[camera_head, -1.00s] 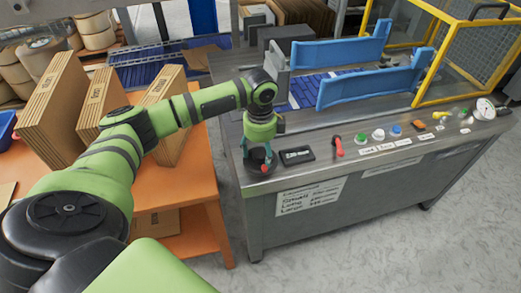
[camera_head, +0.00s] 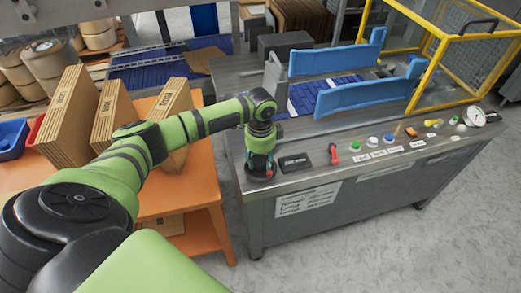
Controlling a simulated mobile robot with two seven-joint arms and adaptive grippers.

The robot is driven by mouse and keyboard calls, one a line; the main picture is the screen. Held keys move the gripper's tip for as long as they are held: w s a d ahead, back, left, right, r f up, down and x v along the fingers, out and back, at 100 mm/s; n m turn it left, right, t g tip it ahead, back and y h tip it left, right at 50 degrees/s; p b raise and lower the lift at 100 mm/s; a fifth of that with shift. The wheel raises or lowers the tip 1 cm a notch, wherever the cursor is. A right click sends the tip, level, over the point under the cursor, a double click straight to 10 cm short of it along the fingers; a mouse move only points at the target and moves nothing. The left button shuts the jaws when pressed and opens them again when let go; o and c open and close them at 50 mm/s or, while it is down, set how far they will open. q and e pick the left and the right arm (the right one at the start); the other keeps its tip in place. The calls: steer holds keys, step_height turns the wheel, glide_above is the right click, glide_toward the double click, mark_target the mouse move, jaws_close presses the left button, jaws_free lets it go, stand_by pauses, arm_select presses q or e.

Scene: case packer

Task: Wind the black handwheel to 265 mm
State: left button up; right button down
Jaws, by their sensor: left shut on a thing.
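The black handwheel (camera_head: 258,173) sits on the near left corner of the grey machine top, mostly hidden under my left gripper (camera_head: 260,166). A small red part shows at its near edge. My left gripper points down from above and is shut on the handwheel. A black digital display (camera_head: 295,162) lies just right of the wheel; its digits are too small to read. My right gripper is not in view.
Right of the display are a red lever (camera_head: 330,153), several coloured buttons and a round gauge (camera_head: 476,117). Blue guide rails (camera_head: 368,90) and a yellow-framed guard (camera_head: 470,60) stand behind. An orange table (camera_head: 205,190) with folded cartons (camera_head: 74,117) stands at left.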

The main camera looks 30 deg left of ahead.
mark_target(261, 161)
arm_select(q)
steer(key=n+p, duration=0.2)
steer(key=p, duration=0.1)
steer(key=n+p, duration=0.3)
steer(key=shift+s+r+n, duration=0.15)
steer(key=shift+n, duration=0.15)
steer(key=shift+f+n+p, duration=0.2)
steer(key=shift+n+p, duration=1.35)
steer(key=shift+n, duration=0.55)
steer(key=o, duration=1.1)
steer(key=shift+o, duration=0.2)
steer(key=shift+r, duration=0.25)
step_height(261, 161, up, 12)
steer(key=shift+f, duration=0.2)
